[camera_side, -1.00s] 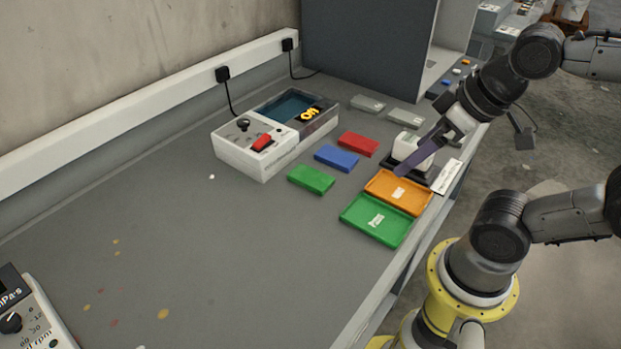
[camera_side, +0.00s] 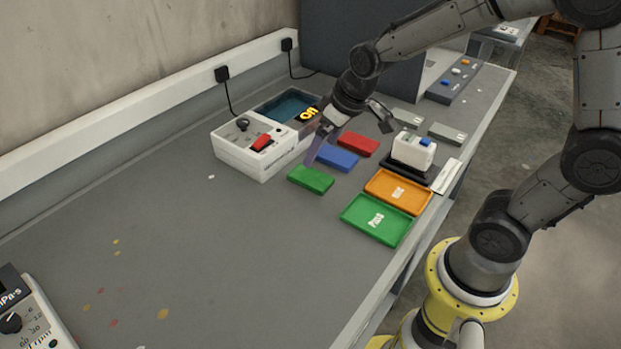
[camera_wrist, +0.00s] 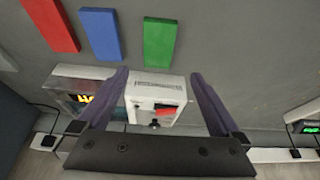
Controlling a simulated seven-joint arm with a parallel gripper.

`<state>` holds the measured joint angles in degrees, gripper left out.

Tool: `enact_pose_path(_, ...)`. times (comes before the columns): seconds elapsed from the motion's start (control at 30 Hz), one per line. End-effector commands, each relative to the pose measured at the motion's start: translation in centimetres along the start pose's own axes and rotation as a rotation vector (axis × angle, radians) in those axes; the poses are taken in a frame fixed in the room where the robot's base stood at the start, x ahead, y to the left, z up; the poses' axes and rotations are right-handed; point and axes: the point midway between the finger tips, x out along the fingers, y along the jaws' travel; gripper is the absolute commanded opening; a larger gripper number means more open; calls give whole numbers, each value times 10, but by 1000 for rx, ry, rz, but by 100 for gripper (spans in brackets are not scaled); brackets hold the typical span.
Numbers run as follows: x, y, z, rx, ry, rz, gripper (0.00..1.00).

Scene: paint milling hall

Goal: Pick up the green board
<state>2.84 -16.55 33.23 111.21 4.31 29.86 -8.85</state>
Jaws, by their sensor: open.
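The green board (camera_side: 311,179) lies flat on the grey bench, nearest the camera in a row with a blue board (camera_side: 338,157) and a red board (camera_side: 357,144). My gripper (camera_side: 312,158) is over the row, with its purple fingers pointing down close to the green and blue boards. In the wrist view the green board (camera_wrist: 160,42) is at top centre, ahead of the fingertips. My gripper (camera_wrist: 158,74) is open there, with nothing between its fingers. The exact height of the fingertips above the bench is hard to tell.
A white control box (camera_side: 252,150) with a red switch stands just left of the boards. A green tray (camera_side: 362,232) and an orange tray (camera_side: 378,200) lie to the right, with a white device (camera_side: 412,150) behind. The bench at front left is mostly clear.

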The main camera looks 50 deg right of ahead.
Motion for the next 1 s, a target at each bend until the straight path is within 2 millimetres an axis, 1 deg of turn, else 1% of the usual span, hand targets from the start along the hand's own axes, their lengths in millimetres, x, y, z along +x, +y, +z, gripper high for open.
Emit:
enact_pose_path(0.03, 12, 0, 1, 0, -6, -1, 100)
enact_pose_path(0.13, 28, 0, 1, -1, -5, -1, 100)
enact_pose_path(0.23, 39, 0, 0, -2, -1, 0, 100)
enact_pose_path(0.47, 54, 1, 2, 0, 0, 0, 100)
enact_pose_path(0.63, 79, 5, 6, 1, -3, 0, 100)
enact_pose_path(0.7, 87, 4, 5, -1, -1, 0, 100)
enact_pose_path(0.83, 97, 4, 5, -1, 0, 0, 100)
enact_pose_path(1.0, 98, 4, 4, -1, 2, 1, 100)
